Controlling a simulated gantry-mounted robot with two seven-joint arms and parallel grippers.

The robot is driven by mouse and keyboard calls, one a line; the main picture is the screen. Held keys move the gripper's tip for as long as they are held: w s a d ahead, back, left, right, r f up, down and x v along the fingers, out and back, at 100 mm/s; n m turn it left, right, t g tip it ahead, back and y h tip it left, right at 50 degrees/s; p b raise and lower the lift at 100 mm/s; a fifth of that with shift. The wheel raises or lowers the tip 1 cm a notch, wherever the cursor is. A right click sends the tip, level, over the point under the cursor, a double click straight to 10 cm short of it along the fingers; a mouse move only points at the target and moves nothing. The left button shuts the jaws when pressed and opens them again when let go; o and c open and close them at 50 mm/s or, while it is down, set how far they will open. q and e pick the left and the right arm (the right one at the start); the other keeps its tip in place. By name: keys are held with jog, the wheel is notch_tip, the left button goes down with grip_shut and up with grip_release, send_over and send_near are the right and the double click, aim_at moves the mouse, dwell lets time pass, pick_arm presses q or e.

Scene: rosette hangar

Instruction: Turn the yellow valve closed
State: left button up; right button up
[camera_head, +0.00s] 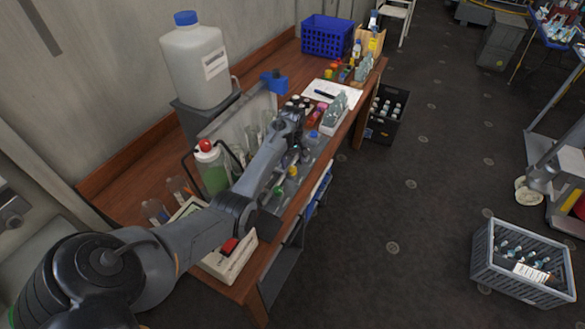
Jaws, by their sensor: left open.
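My left arm reaches from the lower left across the wooden bench (262,262). Its gripper (294,112) is at the far end of the arm, among small bottles and vials; the fingers are small and hard to make out. I cannot pick out a yellow valve with certainty. A small yellow cap or knob (293,171) shows just right of my forearm, below the gripper. A blue fitting (273,81) stands behind the gripper, near a large white jug (197,65). My right gripper is not in view.
A green bottle with a red top (211,168) stands left of my forearm. A white device with a red button (229,257) sits at the bench's near end. A blue basket (326,37) is at the back. Open floor lies right of the bench; a grey crate (520,285) stands there.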

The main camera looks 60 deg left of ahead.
aim_at(292, 169)
pick_arm(q)
jog(key=shift+f, duration=2.05)
jog(key=c, duration=1)
